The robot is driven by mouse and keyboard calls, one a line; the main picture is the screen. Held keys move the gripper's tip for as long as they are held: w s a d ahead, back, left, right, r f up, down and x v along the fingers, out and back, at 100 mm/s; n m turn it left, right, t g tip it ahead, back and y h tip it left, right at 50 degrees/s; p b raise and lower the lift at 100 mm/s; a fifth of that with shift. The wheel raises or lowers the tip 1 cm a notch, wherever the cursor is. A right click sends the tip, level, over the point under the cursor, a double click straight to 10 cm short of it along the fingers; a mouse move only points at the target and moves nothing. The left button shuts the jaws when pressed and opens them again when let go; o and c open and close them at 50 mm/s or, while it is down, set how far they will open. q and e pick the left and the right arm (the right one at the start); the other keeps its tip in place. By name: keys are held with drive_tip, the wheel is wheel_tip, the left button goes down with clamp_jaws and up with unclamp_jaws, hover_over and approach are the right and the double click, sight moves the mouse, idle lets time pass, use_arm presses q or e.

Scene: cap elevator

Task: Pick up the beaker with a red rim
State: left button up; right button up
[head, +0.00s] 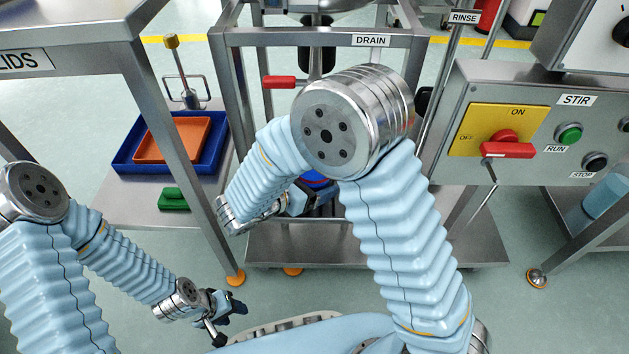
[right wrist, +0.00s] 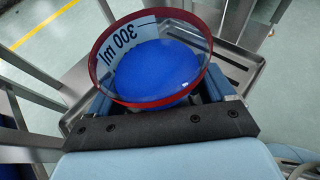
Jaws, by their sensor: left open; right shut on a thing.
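The beaker with a red rim (right wrist: 158,72) fills the middle of the right wrist view. It has a white "300 ml" label and bright blue contents. My right gripper (right wrist: 157,100) is shut on it, with dark fingers on either side below the rim. In the head view, my right arm largely hides the beaker; only a bit of blue and red (head: 316,178) shows beside my right gripper (head: 308,200), below the drain frame. My left gripper (head: 228,306) is open and empty at the lower left, far from the beaker.
A steel frame with a DRAIN sign (head: 371,41) and red handle (head: 279,82) stands ahead, above a low steel shelf (head: 400,248). A blue tray holding an orange tray (head: 172,140) lies left. The STIR panel (head: 540,125) is at right.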

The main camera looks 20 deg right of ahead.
drive_tip(key=shift+r, duration=0.7)
wheel_tip(320, 180, up, 2)
drive_tip(key=shift+r+p, duration=0.15)
drive_tip(key=shift+p, duration=0.45)
drive_tip(key=s+a, duration=0.4)
drive_tip(key=a, duration=0.4)
drive_tip(key=s+a+p, duration=0.1)
drive_tip(key=s+a, duration=0.3)
drive_tip(key=a, duration=0.3)
drive_tip(key=shift+s+a, duration=0.4)
